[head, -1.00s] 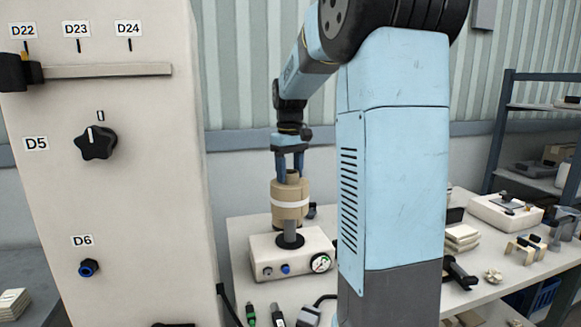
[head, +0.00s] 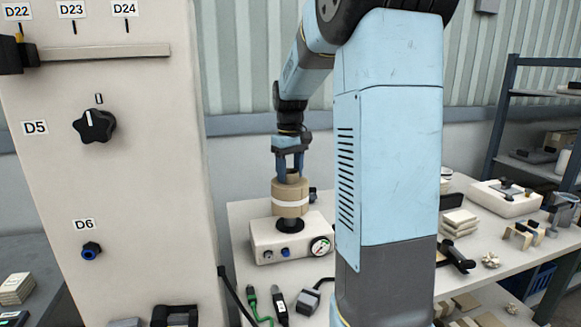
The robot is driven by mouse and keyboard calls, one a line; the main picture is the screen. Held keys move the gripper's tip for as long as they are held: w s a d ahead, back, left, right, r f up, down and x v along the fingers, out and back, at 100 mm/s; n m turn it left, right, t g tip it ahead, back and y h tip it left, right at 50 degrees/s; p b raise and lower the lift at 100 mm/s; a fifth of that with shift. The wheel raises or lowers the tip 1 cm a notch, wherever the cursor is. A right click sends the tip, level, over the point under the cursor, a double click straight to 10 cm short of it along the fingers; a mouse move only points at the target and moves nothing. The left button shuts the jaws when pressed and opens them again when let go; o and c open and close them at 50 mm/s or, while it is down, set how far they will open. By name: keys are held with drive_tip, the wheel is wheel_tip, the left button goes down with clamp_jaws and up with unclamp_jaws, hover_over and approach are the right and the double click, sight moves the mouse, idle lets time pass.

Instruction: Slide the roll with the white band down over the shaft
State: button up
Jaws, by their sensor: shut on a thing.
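The tan kraft roll with the white band (head: 290,190) is upright in the head view, above the cream unwind unit (head: 285,241). My gripper (head: 289,171) points straight down and is shut on the top of the roll, at its core. The dark round base of the shaft (head: 290,221) shows just under the roll on top of the unit. The shaft itself is hidden, apparently inside the roll. I cannot tell whether the roll's lower edge touches the base.
A tall cream panel (head: 120,180) with knobs stands close on the left. On the bench, cables and connectors (head: 280,303) lie in front of the unit. Stacked cream blocks (head: 459,224) and a white device (head: 505,198) are on the right. A shelf rack (head: 535,130) stands behind.

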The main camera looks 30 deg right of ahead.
sight(290, 185)
drive_tip(key=shift+f, duration=1.5)
drive_tip(key=shift+s+f, duration=0.1)
drive_tip(key=shift+f, duration=0.65)
idle(1.0)
drive_tip(key=o, duration=1.1)
wheel_tip(290, 185, up, 14)
drive_tip(key=s+a+f+t, duration=0.2)
drive_tip(key=s+a, duration=0.2)
drive_tip(key=s, duration=0.4)
drive_tip(key=s+a+f+m+t, duration=0.1)
drive_tip(key=s+a, duration=0.3)
drive_tip(key=s, duration=0.5)
drive_tip(key=s+a+f+m+t, duration=0.1)
drive_tip(key=s+a+f+t, duration=0.1)
drive_tip(key=s+a, duration=0.3)
drive_tip(key=shift+s+f+t, duration=0.15)
drive_tip(key=shift+s+f, duration=0.05)
drive_tip(key=shift+s, duration=0.7)
drive_tip(key=shift+s+f+t, duration=0.15)
drive_tip(key=shift+s+f, duration=0.05)
drive_tip(key=shift+s, duration=0.7)
